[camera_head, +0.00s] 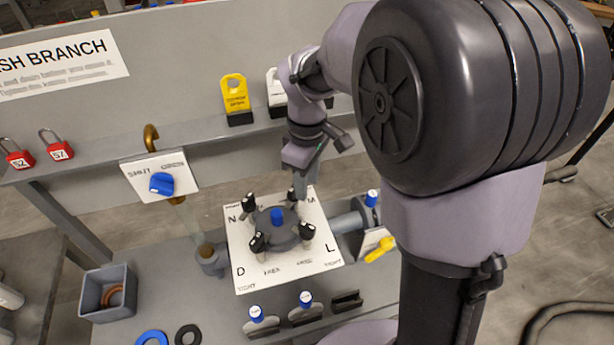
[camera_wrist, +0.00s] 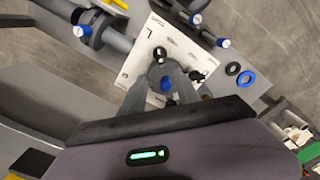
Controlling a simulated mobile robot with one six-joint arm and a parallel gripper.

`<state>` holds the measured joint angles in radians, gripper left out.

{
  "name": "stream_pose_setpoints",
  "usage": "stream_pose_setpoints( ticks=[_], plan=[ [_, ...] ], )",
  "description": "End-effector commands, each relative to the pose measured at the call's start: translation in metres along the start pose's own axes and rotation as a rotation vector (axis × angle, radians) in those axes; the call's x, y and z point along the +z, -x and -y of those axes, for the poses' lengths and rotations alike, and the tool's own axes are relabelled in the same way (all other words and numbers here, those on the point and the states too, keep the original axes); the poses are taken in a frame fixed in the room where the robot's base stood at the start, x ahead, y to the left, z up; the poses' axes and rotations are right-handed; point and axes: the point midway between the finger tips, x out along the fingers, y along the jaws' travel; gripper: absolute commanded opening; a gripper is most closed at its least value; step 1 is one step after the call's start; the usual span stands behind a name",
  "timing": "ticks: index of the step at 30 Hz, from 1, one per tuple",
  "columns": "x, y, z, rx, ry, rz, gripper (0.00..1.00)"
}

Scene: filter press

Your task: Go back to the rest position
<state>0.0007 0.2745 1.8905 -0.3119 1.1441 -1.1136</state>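My gripper (camera_head: 300,188) hangs with its fingers pointing down near the M corner of the white lettered plate (camera_head: 243,278). In the wrist view my gripper (camera_wrist: 164,74) shows two grey fingers spread apart, with nothing seen held between them. The round dark filter lid (camera_head: 281,238) sits on the plate with a blue knob (camera_head: 277,216) at its centre and several black-knobbed clamps around it. The blue knob (camera_wrist: 166,85) also shows between the fingers in the wrist view. Whether the fingers touch the nearest clamp is unclear.
A shelf carries red padlocks (camera_head: 60,151) and a yellow tag (camera_head: 235,93). A blue valve handle (camera_head: 161,184) is on the SHUT/OPEN plate. A grey bin (camera_head: 90,293), a blue ring (camera_head: 151,338), a black ring (camera_head: 188,335) and a yellow handle (camera_head: 379,250) surround the lid.

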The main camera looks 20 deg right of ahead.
Motion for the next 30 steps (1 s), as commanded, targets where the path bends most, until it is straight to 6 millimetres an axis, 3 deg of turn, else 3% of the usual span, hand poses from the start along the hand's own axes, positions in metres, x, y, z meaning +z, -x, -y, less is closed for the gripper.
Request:
stream_pose_setpoints(
  ticks=[14, 17, 24, 27, 30],
  plan=[
    [0.002, -0.002, 0.003, 0.005, -0.021, -0.01, 0.38],
    [0.015, -0.014, 0.025, 0.036, -0.188, -0.089, 0.38],
    [0.078, -0.085, 0.125, 0.014, -0.872, -0.43, 0.38],
    [0.093, -0.108, 0.149, -0.031, -1.051, -0.524, 0.38],
    [0.099, -0.115, 0.159, -0.06, -1.136, -0.568, 0.38]
  ],
)
